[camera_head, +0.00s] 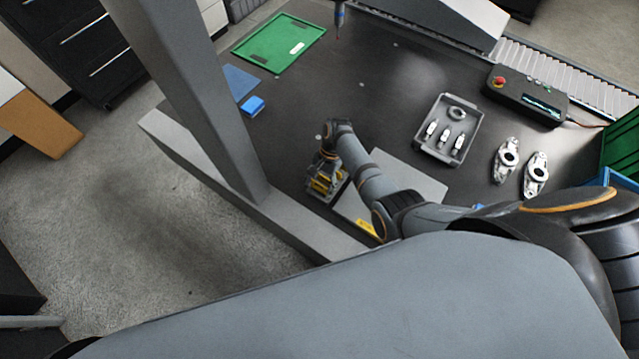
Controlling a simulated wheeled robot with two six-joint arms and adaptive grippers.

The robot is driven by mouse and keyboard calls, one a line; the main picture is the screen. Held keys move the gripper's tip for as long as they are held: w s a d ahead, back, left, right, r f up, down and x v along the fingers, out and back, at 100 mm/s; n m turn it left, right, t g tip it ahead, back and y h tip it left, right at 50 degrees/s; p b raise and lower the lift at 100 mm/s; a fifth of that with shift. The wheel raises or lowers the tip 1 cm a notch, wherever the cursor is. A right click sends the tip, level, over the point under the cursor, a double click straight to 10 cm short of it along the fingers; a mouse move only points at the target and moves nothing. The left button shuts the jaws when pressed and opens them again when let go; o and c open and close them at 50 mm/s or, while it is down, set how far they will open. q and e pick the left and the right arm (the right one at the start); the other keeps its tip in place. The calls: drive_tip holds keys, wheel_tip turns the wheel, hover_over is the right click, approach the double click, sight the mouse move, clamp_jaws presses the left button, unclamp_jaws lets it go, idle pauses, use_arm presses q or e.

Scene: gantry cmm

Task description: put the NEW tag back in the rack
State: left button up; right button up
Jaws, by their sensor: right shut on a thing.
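My right gripper (326,160) points down over the small tag rack (318,195) at the left edge of the dark table. It is shut on a tag, taken as the NEW tag, which is mostly hidden by the fingers and too small to read. Several yellow pieces show in the rack, right under and beside the fingertips. I cannot tell whether the held tag touches the rack or is inside a slot. My left gripper is not in view.
A light grey plate (412,178) with a yellow label (368,229) lies under my right forearm. A grey gantry post (205,95) stands left.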

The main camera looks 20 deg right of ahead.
drive_tip(key=shift+f, duration=0.35)
idle(0.3)
drive_tip(key=shift+f+b, duration=0.25)
drive_tip(key=shift+b, duration=0.1)
drive_tip(key=shift+f, duration=0.1)
idle(0.3)
drive_tip(key=shift+f+b, duration=0.4)
drive_tip(key=shift+f, duration=0.1)
drive_tip(key=o, duration=0.9)
